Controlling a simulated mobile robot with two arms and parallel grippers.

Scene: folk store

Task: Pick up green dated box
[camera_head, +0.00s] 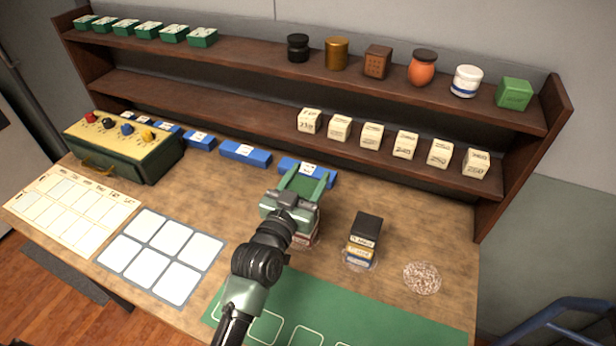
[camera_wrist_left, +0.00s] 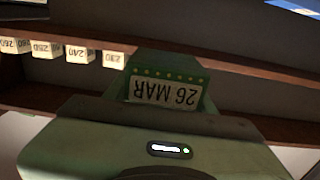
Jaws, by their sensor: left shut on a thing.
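My left gripper (camera_head: 308,180) is above the tabletop, in front of the lower shelf, its arm reaching in from the bottom. In the left wrist view, a green box (camera_wrist_left: 184,73) with a white label reading "26 MAR", upside down, sits at the jaws, and the gripper is shut on it. In the head view the gripper mostly hides this box. Several similar green boxes with white labels (camera_head: 149,29) stand in a row at the left of the top shelf. My right gripper is not in view.
A dark shelf unit (camera_head: 250,95) holds jars above and cream numbered boxes (camera_head: 371,135) below. Blue blocks (camera_head: 245,153) line the table's back. A small stack (camera_head: 364,238) stands right of the gripper; another is partly hidden beneath it. A green mat (camera_head: 380,318) lies in front.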

